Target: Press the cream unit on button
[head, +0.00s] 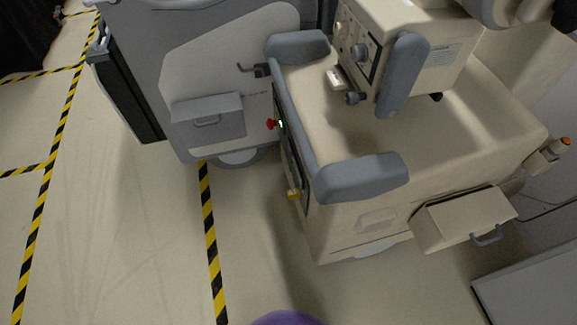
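A cream unit (460,120) on a wheeled base stands at the centre right, with grey padded bumpers at its corners. Its narrow dark side panel (293,165) faces left and is seen at a steep angle. A red knob-like button (271,124) sticks out near the top of this panel, with a small green light (281,124) beside it. A yellow part (293,194) sits lower on the panel. I cannot tell which part is the on button. A cream box (440,65) with knobs stands on the unit. Neither of my grippers is in view.
A grey cart (230,50) with a drawer-like box stands close behind at the upper left. A cream drawer (465,219) with a grey handle juts out at the lower right. Floor with yellow-black tape (208,240) is clear at the left.

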